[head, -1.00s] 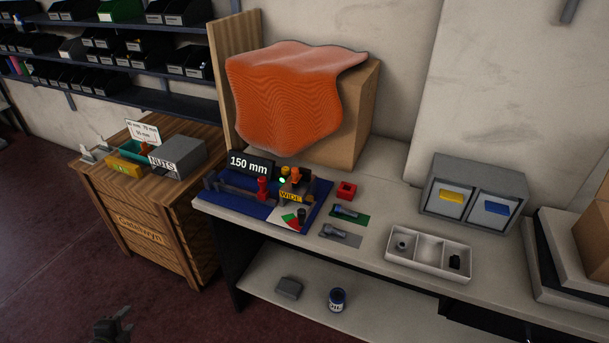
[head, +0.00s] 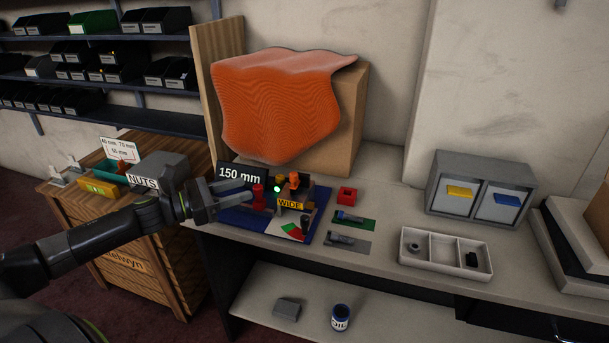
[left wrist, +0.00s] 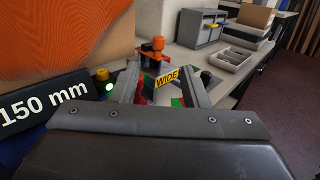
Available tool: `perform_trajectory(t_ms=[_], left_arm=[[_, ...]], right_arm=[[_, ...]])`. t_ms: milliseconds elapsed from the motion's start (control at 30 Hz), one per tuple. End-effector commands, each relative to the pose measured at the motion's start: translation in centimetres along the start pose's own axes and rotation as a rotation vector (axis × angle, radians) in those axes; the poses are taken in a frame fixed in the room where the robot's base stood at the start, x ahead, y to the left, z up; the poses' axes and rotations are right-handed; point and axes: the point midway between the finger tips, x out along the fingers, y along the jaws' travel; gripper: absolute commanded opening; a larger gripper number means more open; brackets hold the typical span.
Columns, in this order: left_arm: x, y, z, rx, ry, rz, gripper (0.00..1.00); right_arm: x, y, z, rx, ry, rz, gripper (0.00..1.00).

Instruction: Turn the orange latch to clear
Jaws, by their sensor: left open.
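The orange latch (head: 295,181) stands upright on top of the fixture with the yellow WIDE label (head: 290,204), on the blue board. In the left wrist view the orange latch (left wrist: 158,47) shows beyond the fingers, above the WIDE label (left wrist: 167,77). My left gripper (head: 240,194) is open and empty, over the left part of the board. It is left of the latch and apart from it, with the red post (head: 258,198) between them. Its open fingers (left wrist: 165,92) frame the fixture in the wrist view. My right gripper is not in view.
The 150 mm sign (head: 240,174) stands close behind my left gripper. A green light (head: 277,188) glows beside the fixture. A red block (head: 347,196), bolts and a white tray (head: 445,252) lie to the right. A cloth-covered box (head: 285,100) stands behind.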

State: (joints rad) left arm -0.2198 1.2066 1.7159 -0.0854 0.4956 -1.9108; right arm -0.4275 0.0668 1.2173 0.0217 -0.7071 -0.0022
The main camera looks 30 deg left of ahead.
Motion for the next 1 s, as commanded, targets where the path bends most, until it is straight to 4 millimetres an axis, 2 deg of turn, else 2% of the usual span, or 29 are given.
perform_trajectory(t_ms=[300, 667, 1000], left_arm=[[2.2, 0.1, -0.1, 0.000, -0.006, 0.002, 0.41], [5.0, 0.1, 0.1, -0.001, -0.007, 0.004, 0.41], [7.8, 0.1, 0.2, -0.003, -0.006, 0.004, 0.41]], right_arm=[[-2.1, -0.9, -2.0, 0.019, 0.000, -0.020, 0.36], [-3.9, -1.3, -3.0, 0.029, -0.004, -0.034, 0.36], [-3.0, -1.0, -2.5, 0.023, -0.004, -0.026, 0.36]])
